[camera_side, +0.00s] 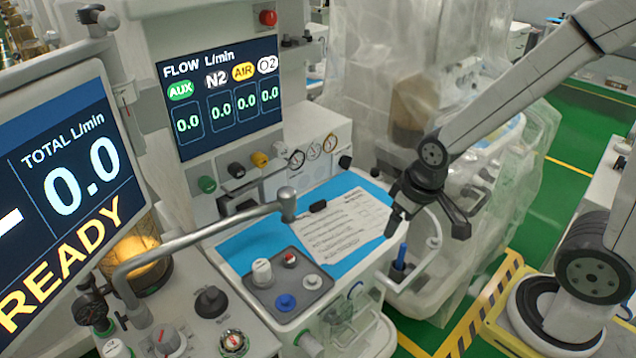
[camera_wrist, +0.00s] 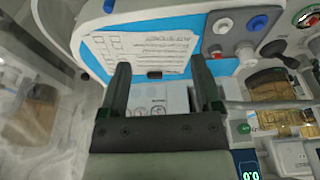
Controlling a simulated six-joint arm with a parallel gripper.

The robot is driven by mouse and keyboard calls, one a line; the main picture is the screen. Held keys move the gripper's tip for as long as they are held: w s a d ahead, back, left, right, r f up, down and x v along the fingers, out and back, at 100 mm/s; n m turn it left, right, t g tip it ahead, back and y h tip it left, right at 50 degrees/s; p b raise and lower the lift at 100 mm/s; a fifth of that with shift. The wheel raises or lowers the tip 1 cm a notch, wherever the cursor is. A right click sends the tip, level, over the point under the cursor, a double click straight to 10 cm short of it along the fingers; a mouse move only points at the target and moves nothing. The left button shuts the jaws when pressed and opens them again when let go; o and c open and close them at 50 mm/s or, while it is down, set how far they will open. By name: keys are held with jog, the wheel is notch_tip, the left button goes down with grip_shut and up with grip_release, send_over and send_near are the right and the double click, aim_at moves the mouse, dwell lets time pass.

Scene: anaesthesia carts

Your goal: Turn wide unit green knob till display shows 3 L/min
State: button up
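The wide unit's flow display (camera_side: 219,96) shows 0.0 under AUX, N2, AIR and O2. The green knob (camera_side: 207,184) sits below the display at the left end of a row with black, yellow and other knobs. In the wrist view a green knob (camera_wrist: 243,129) shows right of my gripper, near a corner of a lit display (camera_wrist: 248,165). My gripper (camera_side: 430,212) is open and empty. It hangs over the right side of the work surface, well to the right of the green knob. Its two fingers (camera_wrist: 160,64) stand wide apart in the wrist view.
A bent metal arm (camera_side: 205,230) crosses in front of the wide unit. A paper sheet (camera_side: 345,225) lies on the blue mat (camera_side: 250,245). A grey knob panel (camera_side: 270,290) is nearer. The left screen (camera_side: 65,190) reads 0.0 and READY. Plastic-draped equipment (camera_side: 385,60) stands behind.

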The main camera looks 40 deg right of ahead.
jog(key=shift+w+v, duration=0.7)
jog(key=shift+v, duration=2.3)
jog(key=t+y, duration=0.2)
jog(key=t, duration=0.8)
send_near(211, 187)
jog(key=s+d, duration=0.1)
jog(key=d, duration=0.4)
jog(key=w+a+t, duration=0.1)
jog(key=a, duration=0.1)
jog(key=a+m+t+h, duration=0.1)
jog(key=a+t, duration=0.1)
jog(key=w+a+t, duration=0.1)
jog(key=a+t, duration=0.1)
jog(key=shift+w+a+r+m+h, duration=0.2)
jog(key=shift+w+a+m+h, duration=0.05)
jog(key=shift+w+m+h, duration=0.05)
jog(key=shift+f, duration=2.35)
jog(key=shift+w, duration=0.1)
jog(key=shift+w, duration=3.8)
grip_shut()
